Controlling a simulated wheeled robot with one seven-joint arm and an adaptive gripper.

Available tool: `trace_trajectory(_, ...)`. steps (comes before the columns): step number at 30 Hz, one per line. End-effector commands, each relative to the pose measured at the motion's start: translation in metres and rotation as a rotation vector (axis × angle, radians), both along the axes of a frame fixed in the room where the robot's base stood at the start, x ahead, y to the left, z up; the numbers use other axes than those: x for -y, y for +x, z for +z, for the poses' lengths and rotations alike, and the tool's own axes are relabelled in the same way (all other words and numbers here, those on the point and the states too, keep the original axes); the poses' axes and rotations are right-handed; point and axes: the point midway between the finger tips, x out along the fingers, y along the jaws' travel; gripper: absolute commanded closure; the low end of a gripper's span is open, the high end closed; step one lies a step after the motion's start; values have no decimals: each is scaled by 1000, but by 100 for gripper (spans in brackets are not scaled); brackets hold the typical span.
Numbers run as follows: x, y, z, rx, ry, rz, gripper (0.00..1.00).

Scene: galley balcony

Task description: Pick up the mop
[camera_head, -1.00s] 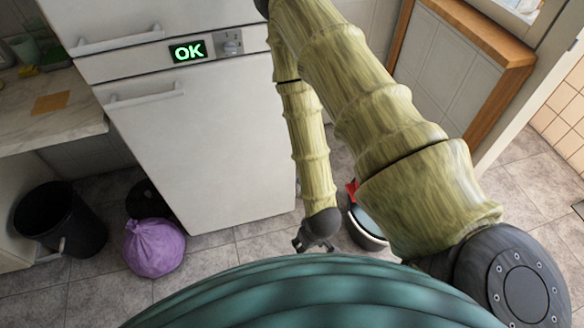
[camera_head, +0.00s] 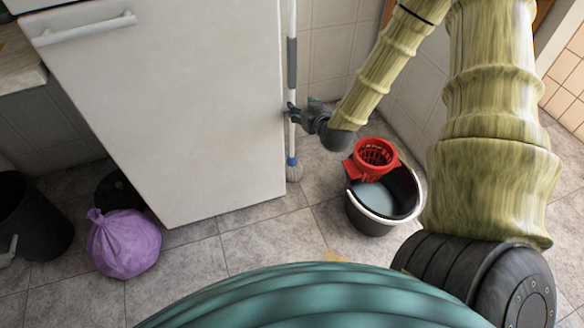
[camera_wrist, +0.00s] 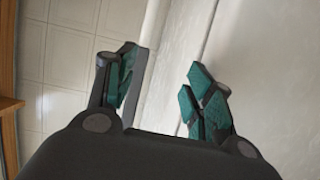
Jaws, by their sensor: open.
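The mop (camera_head: 291,62) stands upright beside the right edge of the fridge in the head view, with a pale pole, a grey grip section, a blue collar and a grey head on the floor. My gripper (camera_head: 294,113) is at the pole, below the grey section, and hides a short piece of it. In the wrist view my gripper (camera_wrist: 166,92) is open, its teal-padded fingers apart. A pale upright strip shows between the fingers; I cannot tell whether it is the pole or the fridge side.
The white fridge (camera_head: 170,110) stands just left of the mop. A black bucket (camera_head: 372,222) with a red wringer (camera_head: 374,157) is on the floor to the right. A purple bag (camera_head: 124,243) and a black bin (camera_head: 30,225) are at left. Tiled floor in front is mostly clear.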

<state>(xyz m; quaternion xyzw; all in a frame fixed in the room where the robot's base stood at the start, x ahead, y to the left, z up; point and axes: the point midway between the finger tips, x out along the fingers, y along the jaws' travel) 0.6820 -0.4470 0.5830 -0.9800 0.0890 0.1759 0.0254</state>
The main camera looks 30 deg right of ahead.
Motion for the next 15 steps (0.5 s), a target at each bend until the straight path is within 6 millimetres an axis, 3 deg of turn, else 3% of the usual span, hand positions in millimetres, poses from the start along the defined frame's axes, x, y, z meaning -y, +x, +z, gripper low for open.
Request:
trace_trajectory(6, 27, 34, 43, 212, -50, -29, 47)
trace_trajectory(10, 39, 44, 67, 297, -74, -45, 47)
trace_trajectory(15, 45, 50, 81, 343, -90, -54, 47)
